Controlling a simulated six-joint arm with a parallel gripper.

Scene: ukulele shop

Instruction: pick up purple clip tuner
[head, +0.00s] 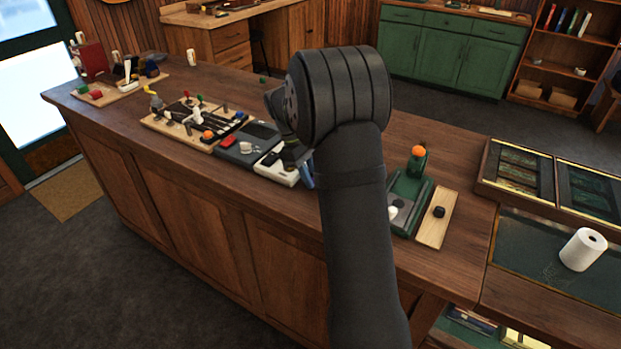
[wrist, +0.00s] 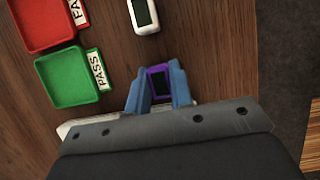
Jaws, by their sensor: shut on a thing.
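The purple clip tuner (wrist: 159,71) sits between the blue fingers of my gripper (wrist: 158,88) in the wrist view. It has a purple frame around a dark face, and the fingers are closed on its two sides. In the head view my gripper (head: 306,174) shows only as a bit of blue finger beside my arm, over the wooden counter (head: 270,205). The tuner is hidden there. I cannot tell whether the tuner touches the surface below.
In the wrist view a red tray (wrist: 42,22) and a green tray (wrist: 69,77) marked PASS lie to the left. A white device with a dark screen (wrist: 144,14) lies ahead. In the head view, a green stand with an orange ball (head: 418,152) is right of my arm.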

